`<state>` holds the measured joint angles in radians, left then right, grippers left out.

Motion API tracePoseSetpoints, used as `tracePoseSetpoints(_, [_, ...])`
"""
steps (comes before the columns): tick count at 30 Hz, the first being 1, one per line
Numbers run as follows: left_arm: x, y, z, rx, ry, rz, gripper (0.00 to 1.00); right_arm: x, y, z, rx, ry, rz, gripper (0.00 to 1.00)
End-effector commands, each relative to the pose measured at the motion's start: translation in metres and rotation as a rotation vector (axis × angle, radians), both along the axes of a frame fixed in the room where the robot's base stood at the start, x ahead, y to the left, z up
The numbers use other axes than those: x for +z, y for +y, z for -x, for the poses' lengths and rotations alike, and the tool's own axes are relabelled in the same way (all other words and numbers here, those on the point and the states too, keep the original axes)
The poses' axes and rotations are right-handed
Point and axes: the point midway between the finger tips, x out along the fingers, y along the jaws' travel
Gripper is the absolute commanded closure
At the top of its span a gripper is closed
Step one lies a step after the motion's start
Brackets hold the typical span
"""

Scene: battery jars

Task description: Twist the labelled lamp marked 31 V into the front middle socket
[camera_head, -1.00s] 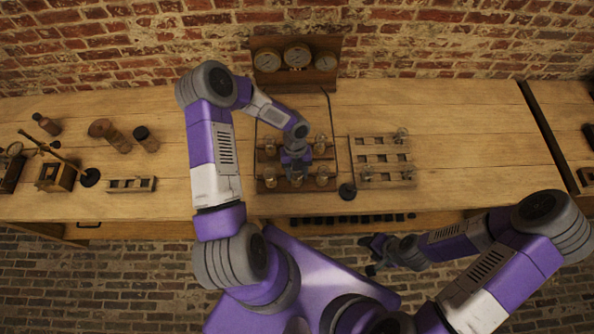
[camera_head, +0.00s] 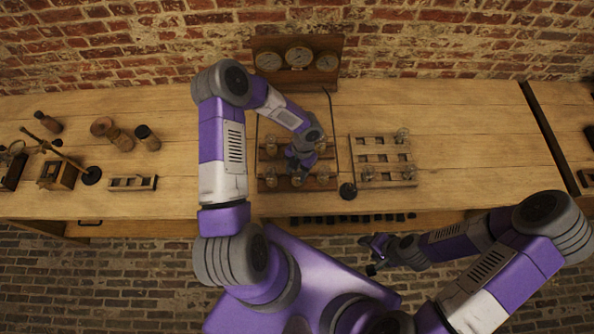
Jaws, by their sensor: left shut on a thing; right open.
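The wooden socket board (camera_head: 310,186) stands on the bench inside a dark wire frame, with glass lamps in two rows. My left gripper (camera_head: 299,168) points down over the middle of the front row. It is shut on a lamp (camera_head: 297,180) at the front middle socket; the gripper hides most of it, and I cannot read its label or see how deep it sits. Other lamps show at the front left (camera_head: 270,183) and front right (camera_head: 323,178). My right gripper (camera_head: 373,256) is open and empty, in front of the bench edge.
A wooden rack (camera_head: 383,176) with several square holes and a few lamps stands right of the board. A black round base (camera_head: 348,191) is between them. A gauge panel (camera_head: 297,62) stands behind. The bench's right side is clear.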

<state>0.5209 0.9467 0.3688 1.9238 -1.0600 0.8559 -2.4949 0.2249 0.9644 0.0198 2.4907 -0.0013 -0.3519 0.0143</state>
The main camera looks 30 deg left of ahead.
Motion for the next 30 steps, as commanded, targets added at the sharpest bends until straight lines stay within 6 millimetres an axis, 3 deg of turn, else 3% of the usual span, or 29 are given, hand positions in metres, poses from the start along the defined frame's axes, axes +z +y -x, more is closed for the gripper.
tracePoseSetpoints(2, [-0.001, 0.001, 0.001, 0.003, 0.003, -0.001, 0.89, 0.000, 0.000, 0.000, 0.000, 0.000, 0.000, 0.44])
tracePoseSetpoints(3, [-0.001, 0.001, 0.001, 0.004, 0.003, -0.001, 0.46, 0.000, 0.000, 0.000, 0.000, 0.000, 0.000, 0.44])
tracePoseSetpoints(8, [-0.001, 0.001, 0.001, 0.005, 0.002, -0.001, 0.22, 0.000, 0.000, 0.000, 0.000, 0.000, 0.000, 0.44])
tracePoseSetpoints(19, [0.007, 0.000, -0.002, 0.008, -0.001, -0.001, 0.22, 0.000, 0.000, 0.000, 0.000, 0.000, 0.000, 0.44])
tracePoseSetpoints(30, [0.062, -0.001, -0.017, 0.006, -0.001, -0.001, 0.22, -0.001, 0.000, 0.000, 0.000, 0.000, 0.000, 0.44])
